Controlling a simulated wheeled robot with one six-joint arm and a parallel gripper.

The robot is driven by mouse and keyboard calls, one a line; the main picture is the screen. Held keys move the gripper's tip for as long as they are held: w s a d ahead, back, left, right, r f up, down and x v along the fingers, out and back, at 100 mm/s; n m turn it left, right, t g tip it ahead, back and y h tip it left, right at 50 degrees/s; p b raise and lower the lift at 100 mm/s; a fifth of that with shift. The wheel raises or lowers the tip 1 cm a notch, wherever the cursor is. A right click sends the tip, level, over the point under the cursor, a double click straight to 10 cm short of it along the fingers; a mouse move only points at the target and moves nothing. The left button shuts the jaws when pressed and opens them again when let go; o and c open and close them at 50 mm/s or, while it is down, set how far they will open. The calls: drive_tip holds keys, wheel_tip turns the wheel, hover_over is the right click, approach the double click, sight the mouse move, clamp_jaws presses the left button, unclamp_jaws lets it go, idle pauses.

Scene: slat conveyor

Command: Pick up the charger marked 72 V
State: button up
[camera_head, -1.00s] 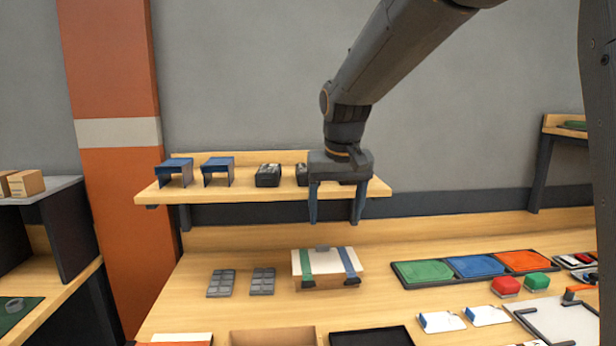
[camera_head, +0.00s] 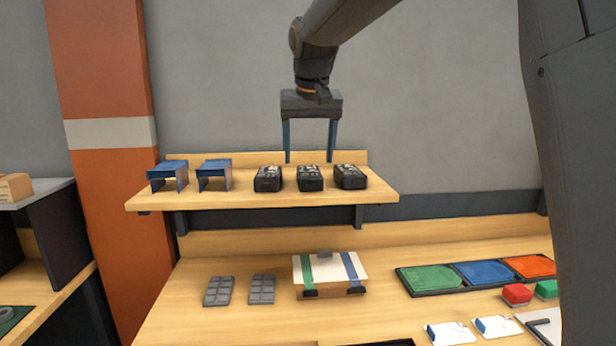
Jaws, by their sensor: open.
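Three dark chargers stand in a row on the wooden shelf: a left charger (camera_head: 268,179), a middle charger (camera_head: 310,178) and a right charger (camera_head: 350,177). Pale markings show on their tops, but they are too small to read, so I cannot tell which one is marked 72 V. My gripper (camera_head: 309,160) points down with its two blue fingers spread wide and nothing between them. In the picture its fingertips end just above the middle charger, with one finger to either side of it. I cannot tell the exact depth gap.
Two blue stands (camera_head: 167,175) (camera_head: 213,174) sit left on the shelf (camera_head: 240,201). On the bench below are grey segmented trays (camera_head: 219,291), a strapped white-topped box (camera_head: 330,273) and a tray of coloured pads (camera_head: 475,272). The wall behind is bare.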

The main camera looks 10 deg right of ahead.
sight(309, 171)
drive_tip(key=shift+w+d+f+p, duration=0.2)
drive_tip(key=shift+w+f+p, duration=0.25)
drive_tip(key=shift+f, duration=0.25)
drive_tip(key=shift+p+x, duration=0.9)
drive_tip(key=shift+x, duration=1.2)
drive_tip(key=shift+w+r, duration=0.15)
drive_tip(key=shift+w, duration=0.1)
drive_tip(key=c, duration=1.4)
